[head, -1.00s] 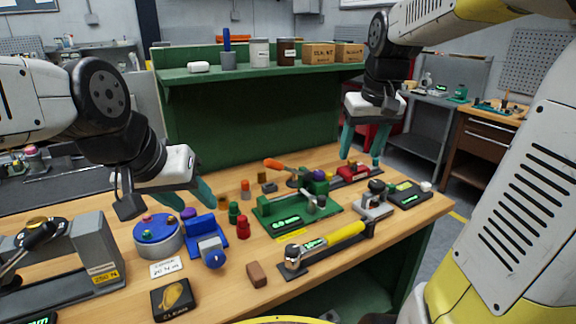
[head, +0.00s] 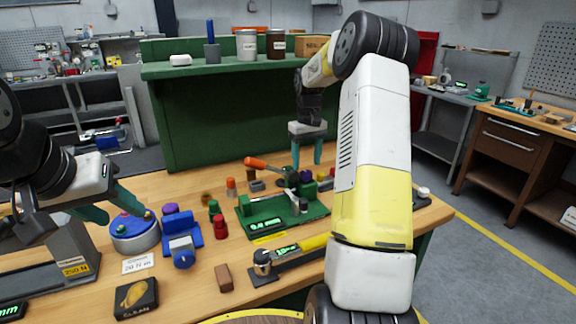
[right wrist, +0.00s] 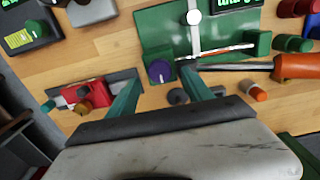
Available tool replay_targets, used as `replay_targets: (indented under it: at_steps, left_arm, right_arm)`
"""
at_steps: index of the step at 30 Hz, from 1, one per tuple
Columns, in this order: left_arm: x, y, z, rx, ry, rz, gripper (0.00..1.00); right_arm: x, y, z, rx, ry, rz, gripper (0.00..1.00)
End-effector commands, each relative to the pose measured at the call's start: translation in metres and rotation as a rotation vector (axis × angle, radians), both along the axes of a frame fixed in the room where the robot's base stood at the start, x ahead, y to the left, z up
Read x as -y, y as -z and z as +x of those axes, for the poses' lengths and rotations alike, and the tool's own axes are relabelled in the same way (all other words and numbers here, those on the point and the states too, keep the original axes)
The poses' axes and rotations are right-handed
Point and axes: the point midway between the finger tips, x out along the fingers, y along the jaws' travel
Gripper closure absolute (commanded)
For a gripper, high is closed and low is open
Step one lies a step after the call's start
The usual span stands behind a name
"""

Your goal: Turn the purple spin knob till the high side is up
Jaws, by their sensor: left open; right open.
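A round purple knob (right wrist: 159,71) sits on a green block at the corner of a green fixture (right wrist: 155,25) in the right wrist view. In the head view this knob (head: 306,174) is small and partly hidden, so its tilt is unclear. My right gripper (right wrist: 161,78) is open and empty, with the knob appearing between its fingertips. In the head view the right gripper (head: 307,162) is above the back of the fixture. Another purple part (head: 171,209) is by a blue device at left. My left gripper (head: 125,214) is open over a round blue-topped unit (head: 135,232).
An orange-handled tool (right wrist: 295,66) lies beside the fixture. A red block (right wrist: 85,97) on a dark rail is on the knob's other side. My right arm hides the bench's right part.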

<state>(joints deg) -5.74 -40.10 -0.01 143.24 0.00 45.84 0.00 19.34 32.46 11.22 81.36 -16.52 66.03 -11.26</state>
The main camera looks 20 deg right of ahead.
Motion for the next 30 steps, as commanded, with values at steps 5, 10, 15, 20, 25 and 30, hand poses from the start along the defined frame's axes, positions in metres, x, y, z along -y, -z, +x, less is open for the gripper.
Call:
replay_targets:
  at_steps: [5,10,15,20,25,30]
  left_arm:
    - [0.0,0.0,0.0,0.0,0.0,0.0,0.54]
    - [0.0,0.0,0.0,0.0,0.0,0.0,0.54]
    - [0.0,0.0,0.0,0.0,0.0,0.0,0.54]
    - [0.0,0.0,0.0,0.0,0.0,0.0,0.54]
    - [0.0,0.0,0.0,0.0,0.0,0.0,0.54]
    - [0.0,0.0,0.0,0.0,0.0,0.0,0.54]
  right_arm:
    - [0.0,0.025,-0.001,-0.001,0.002,0.001,0.41]
    - [0.0,0.034,-0.001,0.0,0.001,0.001,0.41]
    - [0.0,0.035,0.0,0.001,0.001,0.0,0.41]
    - [0.0,0.035,0.0,0.001,0.001,0.0,0.59]
    - [0.0,0.035,0.0,0.001,0.001,0.0,0.92]
    - [0.0,0.034,0.0,0.001,0.004,0.0,1.0]
